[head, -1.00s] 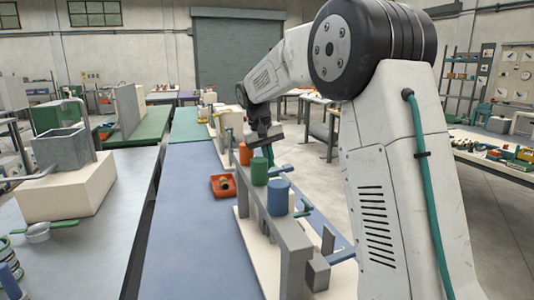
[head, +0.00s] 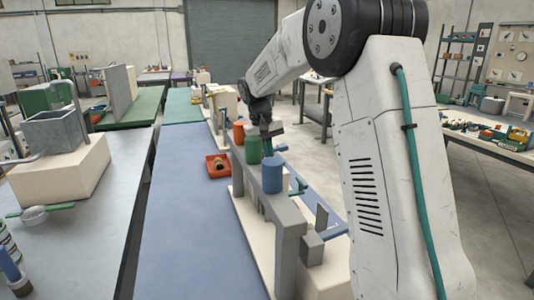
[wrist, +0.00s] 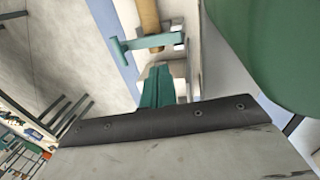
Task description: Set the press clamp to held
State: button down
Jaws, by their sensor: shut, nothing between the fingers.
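My gripper (head: 268,152) is shut and empty, its teal fingers pointing down just right of the green cylinder (head: 253,150) on the long fixture. In the wrist view the shut fingers (wrist: 157,85) show above a dark bracket. Ahead of them is a teal T-shaped handle (wrist: 150,46) beside a tan cylinder (wrist: 149,22); a gap shows between fingers and handle. A blue handle (head: 281,147) and a teal handle (head: 297,190) stick out on the fixture's right side. I cannot tell which part is the press clamp or its setting.
A blue cylinder (head: 272,176) and an orange cylinder (head: 238,133) stand in line with the green one. The green cylinder fills the wrist view's upper right (wrist: 285,45).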

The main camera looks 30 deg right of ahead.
jog(key=s+d+f+t+y, duration=0.2)
jog(key=s+d+f+y, duration=0.1)
jog(key=d+f+y, duration=0.9)
jog(key=shift+d, duration=1.85)
jog(key=shift+s, duration=0.15)
jog(key=shift+d, duration=0.1)
